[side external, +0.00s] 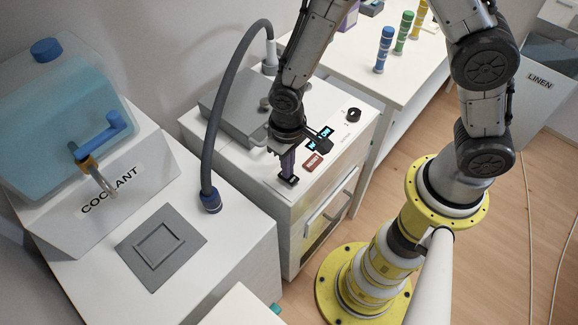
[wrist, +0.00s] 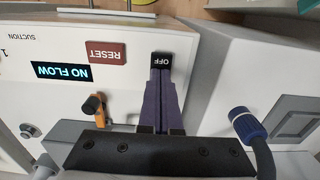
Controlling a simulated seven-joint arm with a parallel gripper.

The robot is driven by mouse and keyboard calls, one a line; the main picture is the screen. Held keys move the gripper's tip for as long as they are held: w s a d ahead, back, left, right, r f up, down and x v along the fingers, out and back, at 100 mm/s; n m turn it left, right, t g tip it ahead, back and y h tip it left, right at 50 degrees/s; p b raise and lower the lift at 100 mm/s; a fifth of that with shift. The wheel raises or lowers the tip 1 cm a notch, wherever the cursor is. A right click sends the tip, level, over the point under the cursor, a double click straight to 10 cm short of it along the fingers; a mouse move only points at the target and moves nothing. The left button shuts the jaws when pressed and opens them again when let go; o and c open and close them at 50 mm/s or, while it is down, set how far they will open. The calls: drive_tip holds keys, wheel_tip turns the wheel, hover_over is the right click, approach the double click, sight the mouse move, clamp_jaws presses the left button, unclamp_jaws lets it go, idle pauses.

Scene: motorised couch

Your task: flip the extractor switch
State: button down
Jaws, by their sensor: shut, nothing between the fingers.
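The extractor is a white cabinet (side external: 330,190) with a dark display reading NO FLOW (wrist: 62,72) and a red-brown RESET button (wrist: 106,53). A small black switch marked OFF (wrist: 161,60) sits beside RESET near the cabinet's edge. It also shows in the side view (side external: 292,180). My gripper (side external: 287,172) points down at the switch, its dark fingers shut and empty. In the wrist view the fingertips (wrist: 159,78) are right at the switch's near edge. I cannot tell whether they touch it. Part of the switch may be hidden behind them.
An orange lever with a black knob (wrist: 97,104) stands close beside my fingers. A grey hose (side external: 211,130) arches left of my arm to the neighbouring white cabinet, beside the coolant tank (side external: 60,110). Coloured cylinders (side external: 383,50) stand on the table behind.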

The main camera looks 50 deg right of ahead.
sight(292, 179)
wheel_tip(292, 179, up, 14)
idle(0.6)
drive_tip(key=shift+s+a, duration=0.15)
drive_tip(key=shift+s, duration=0.5)
drive_tip(key=shift+f, duration=0.1)
wheel_tip(292, 179, down, 14)
idle(0.8)
